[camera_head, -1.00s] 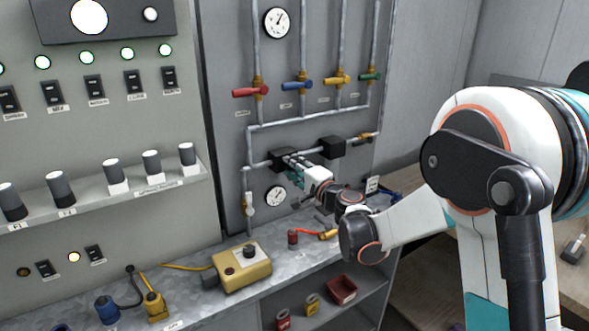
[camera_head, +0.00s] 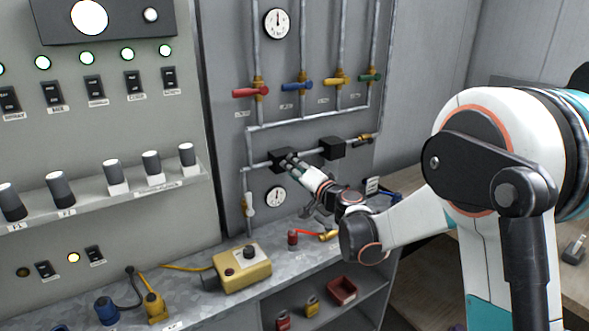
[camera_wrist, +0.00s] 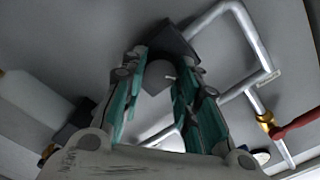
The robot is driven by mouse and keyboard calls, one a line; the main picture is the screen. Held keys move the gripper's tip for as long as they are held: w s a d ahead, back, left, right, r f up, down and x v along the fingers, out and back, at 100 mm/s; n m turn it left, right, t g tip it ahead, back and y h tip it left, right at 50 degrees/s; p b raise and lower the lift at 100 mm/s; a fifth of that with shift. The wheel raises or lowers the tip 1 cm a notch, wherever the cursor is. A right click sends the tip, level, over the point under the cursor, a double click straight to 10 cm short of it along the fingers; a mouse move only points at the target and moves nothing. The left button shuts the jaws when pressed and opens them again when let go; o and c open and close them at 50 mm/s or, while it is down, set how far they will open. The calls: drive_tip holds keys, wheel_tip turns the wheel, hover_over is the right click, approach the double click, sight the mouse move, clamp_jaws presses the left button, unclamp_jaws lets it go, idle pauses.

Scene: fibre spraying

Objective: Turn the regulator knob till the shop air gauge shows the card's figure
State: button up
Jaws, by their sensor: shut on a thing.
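My gripper (camera_head: 291,162) reaches the left black regulator block (camera_head: 277,157) on the grey pipe panel. In the wrist view, the teal fingers of my gripper (camera_wrist: 160,80) are shut on a grey round knob (camera_wrist: 157,74), in front of the dark regulator body (camera_wrist: 173,42). Two white round gauges are on the panel: an upper gauge (camera_head: 277,23) and a lower gauge (camera_head: 275,197). The upper needle points about straight up. Their figures are too small to read.
A second black block (camera_head: 332,148) sits right of my gripper. Red (camera_head: 250,91), blue (camera_head: 297,86), yellow (camera_head: 337,80) and green valve handles are above. A yellow box (camera_head: 241,268) and brass fittings lie on the bench (camera_head: 205,305) below.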

drive_tip(key=shift+s+f, duration=0.1)
drive_tip(key=o, duration=1.1)
drive_tip(key=shift+c, duration=0.2)
drive_tip(key=v, duration=1.2)
